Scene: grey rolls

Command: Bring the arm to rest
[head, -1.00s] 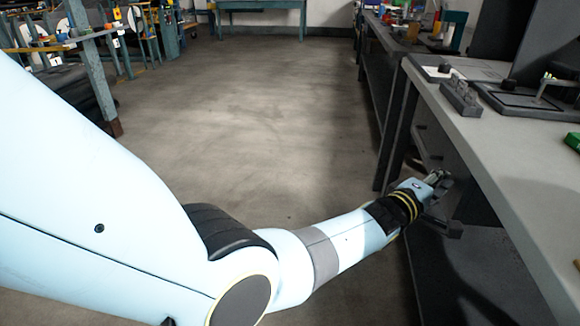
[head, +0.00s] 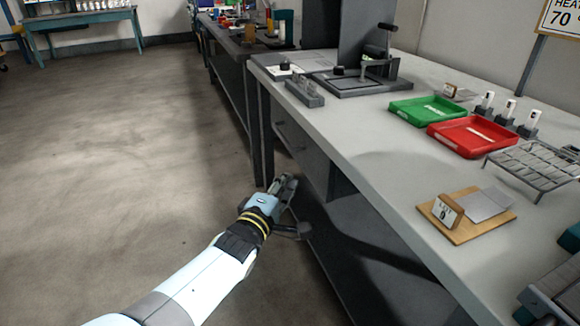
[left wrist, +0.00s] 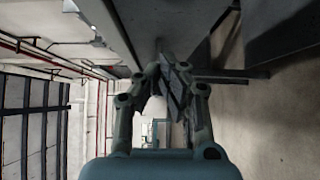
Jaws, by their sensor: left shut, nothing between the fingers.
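My left arm reaches in from the bottom of the head view, white with a black and yellow band at the wrist. My left gripper (head: 288,192) is beside the front of the grey workbench (head: 370,165), below the level of its top. It is shut and empty. In the left wrist view the fingers of this gripper (left wrist: 168,78) come together in front of the camera, with nothing held between them. My right gripper is in neither view.
The bench carries a green tray (head: 428,110), a red tray (head: 472,136), a wire rack (head: 535,165), a wooden board with a card (head: 466,215) and a black press (head: 362,75). A lower shelf (head: 375,235) runs under it. Open floor (head: 110,180) lies to the left.

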